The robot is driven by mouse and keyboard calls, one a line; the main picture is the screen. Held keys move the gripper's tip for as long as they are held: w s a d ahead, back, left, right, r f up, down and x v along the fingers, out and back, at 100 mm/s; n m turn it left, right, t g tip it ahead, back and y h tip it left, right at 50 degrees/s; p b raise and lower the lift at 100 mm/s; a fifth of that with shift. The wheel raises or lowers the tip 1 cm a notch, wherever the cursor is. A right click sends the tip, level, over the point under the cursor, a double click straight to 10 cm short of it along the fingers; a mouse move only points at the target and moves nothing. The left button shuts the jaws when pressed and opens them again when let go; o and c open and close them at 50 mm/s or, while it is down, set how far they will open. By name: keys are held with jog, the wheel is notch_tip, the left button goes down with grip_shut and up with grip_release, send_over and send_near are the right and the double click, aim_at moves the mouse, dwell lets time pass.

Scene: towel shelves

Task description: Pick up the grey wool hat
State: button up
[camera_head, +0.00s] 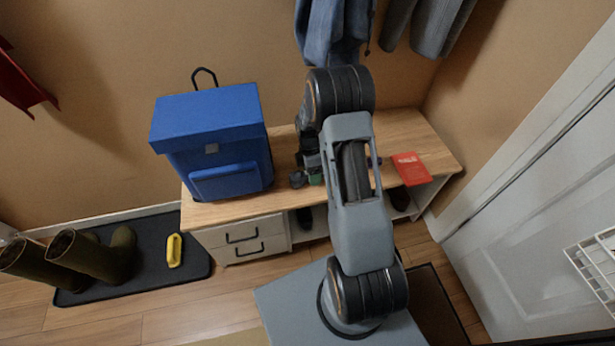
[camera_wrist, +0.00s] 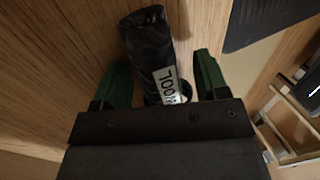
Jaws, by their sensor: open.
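My gripper (camera_wrist: 160,62) is open, with one green finger on each side of a dark, rolled or bundled item (camera_wrist: 148,38). I cannot tell for sure that this is the grey wool hat. Its near end is hidden by the gripper body. In the head view my gripper (camera_head: 313,172) is low over the wooden bench, mostly hidden by my arm. A small dark grey thing (camera_head: 297,179) shows just left of it on the bench top.
A blue box-like bag (camera_head: 215,140) stands on the bench (camera_head: 230,211) to the left. A red card or booklet (camera_head: 410,168) lies on its right end. Denim and grey garments hang above. Boots (camera_head: 95,255) and a yellow object (camera_head: 174,250) are on a dark floor mat (camera_head: 150,285).

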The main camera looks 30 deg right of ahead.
jog(key=shift+c, duration=0.5)
jog(key=c, duration=0.7)
jog(key=shift+o, duration=0.2)
jog(key=shift+r, duration=0.1)
